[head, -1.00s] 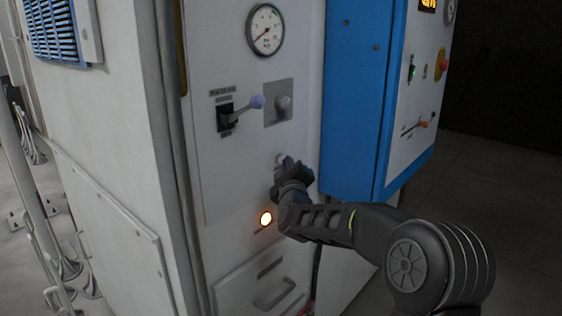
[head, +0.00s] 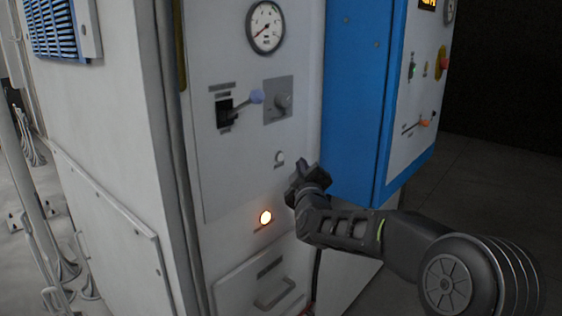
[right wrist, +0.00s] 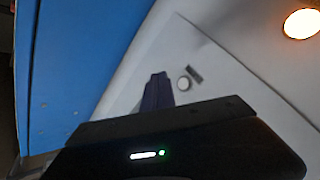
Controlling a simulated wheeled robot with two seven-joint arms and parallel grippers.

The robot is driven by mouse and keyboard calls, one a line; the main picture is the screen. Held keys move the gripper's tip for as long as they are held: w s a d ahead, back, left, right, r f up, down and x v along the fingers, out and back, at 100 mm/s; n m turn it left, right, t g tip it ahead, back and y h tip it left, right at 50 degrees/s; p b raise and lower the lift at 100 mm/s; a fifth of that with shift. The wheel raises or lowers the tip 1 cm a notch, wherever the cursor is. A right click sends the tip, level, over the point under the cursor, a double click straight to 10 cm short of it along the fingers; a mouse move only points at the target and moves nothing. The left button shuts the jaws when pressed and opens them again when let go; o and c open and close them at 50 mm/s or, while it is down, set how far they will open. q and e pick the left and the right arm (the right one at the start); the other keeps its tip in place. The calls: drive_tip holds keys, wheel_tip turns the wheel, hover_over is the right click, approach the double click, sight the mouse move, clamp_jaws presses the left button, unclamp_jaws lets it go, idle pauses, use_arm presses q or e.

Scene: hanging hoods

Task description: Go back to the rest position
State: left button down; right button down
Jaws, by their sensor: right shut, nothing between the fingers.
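My right gripper (head: 300,170) is in front of the grey cabinet's panel, just right of and below a small white round button (head: 280,158). Its fingers are shut with nothing between them, and a gap shows between it and the button. In the right wrist view the shut dark fingers (right wrist: 157,92) point toward the panel, and the white button (right wrist: 184,84) lies to their right. My right arm reaches in from the lower right. My left gripper is not in any view.
A drawer handle (head: 274,293) sits below. A blue cabinet (head: 352,100) stands close beside my right gripper. Dark floor (head: 490,190) is open at right.

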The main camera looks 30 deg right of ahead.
drive_tip(key=shift+s+d, duration=0.2)
drive_tip(key=shift+s, duration=0.35)
drive_tip(key=s+a+f+m+g+y, duration=0.1)
drive_tip(key=a+f+m+g+y, duration=0.15)
drive_tip(key=a+f, duration=0.7)
drive_tip(key=s+a+f+m+g+y, duration=0.2)
drive_tip(key=a+f+y, duration=0.25)
drive_tip(key=f, duration=0.95)
drive_tip(key=s+a+f+m+g+y, duration=0.1)
drive_tip(key=a+f+m+g+y, duration=0.1)
drive_tip(key=a+f, duration=0.8)
drive_tip(key=s+a+f+g+y, duration=0.1)
drive_tip(key=s+a+f+g, duration=0.2)
drive_tip(key=s+a+f, duration=0.2)
drive_tip(key=s+a+f+g+y, duration=0.2)
drive_tip(key=s+a+f, duration=0.4)
drive_tip(key=s+f, duration=0.4)
drive_tip(key=s+a+f+g+y, duration=0.1)
drive_tip(key=s+a+f+g, duration=0.3)
drive_tip(key=s, duration=1.1)
wheel_tip(320, 180, down, 5)
drive_tip(key=shift+s+a+r+n, duration=0.15)
drive_tip(key=shift+s+a+n, duration=0.2)
drive_tip(key=shift+a, duration=0.9)
